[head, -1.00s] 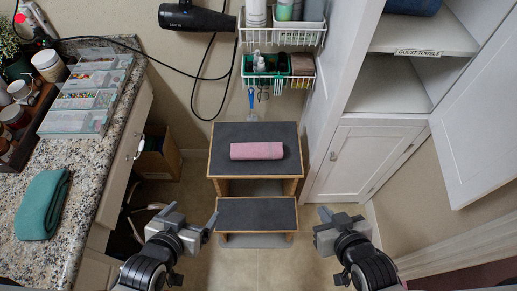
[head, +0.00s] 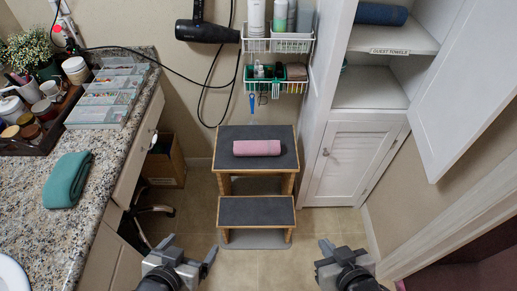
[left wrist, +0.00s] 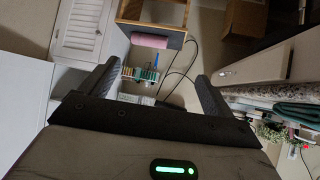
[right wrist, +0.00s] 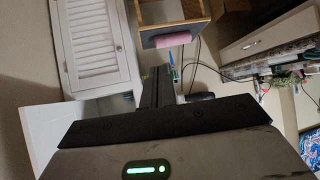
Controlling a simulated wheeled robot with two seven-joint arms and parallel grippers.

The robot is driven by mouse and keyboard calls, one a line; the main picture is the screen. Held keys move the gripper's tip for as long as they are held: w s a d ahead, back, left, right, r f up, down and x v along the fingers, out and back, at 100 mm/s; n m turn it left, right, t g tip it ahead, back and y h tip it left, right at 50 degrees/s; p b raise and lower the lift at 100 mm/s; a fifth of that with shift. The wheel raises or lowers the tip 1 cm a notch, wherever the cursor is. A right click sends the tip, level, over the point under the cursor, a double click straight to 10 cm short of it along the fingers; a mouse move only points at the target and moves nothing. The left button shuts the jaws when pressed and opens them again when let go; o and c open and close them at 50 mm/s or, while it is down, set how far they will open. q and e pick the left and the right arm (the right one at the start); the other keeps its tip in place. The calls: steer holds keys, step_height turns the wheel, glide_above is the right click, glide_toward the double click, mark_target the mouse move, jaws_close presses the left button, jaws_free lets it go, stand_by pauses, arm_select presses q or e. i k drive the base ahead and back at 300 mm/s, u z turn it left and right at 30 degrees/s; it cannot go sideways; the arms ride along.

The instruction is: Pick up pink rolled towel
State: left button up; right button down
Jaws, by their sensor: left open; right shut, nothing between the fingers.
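The pink rolled towel (head: 257,147) lies crosswise on the dark top step of a wooden step stool (head: 257,211). It also shows in the left wrist view (left wrist: 149,41) and in the right wrist view (right wrist: 172,39). My left gripper (head: 191,252) is open and empty, in front of the stool and to its left, well short of the towel. My right gripper (head: 326,247) is shut and empty, in front of the stool and to its right. Neither gripper touches the towel or the stool.
A granite counter (head: 98,190) with a teal towel (head: 67,180) runs along the left. A white cabinet (head: 349,165) with an open upper door (head: 455,90) stands at right. A wire rack (head: 275,85) and hair dryer (head: 207,32) hang behind the stool. Floor before the stool is clear.

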mark_target(273, 147)
steer(key=z, duration=1.2)
steer(key=i, duration=0.4)
steer(key=u, duration=2.3)
steer(key=i, duration=0.5)
steer(key=z, duration=0.05)
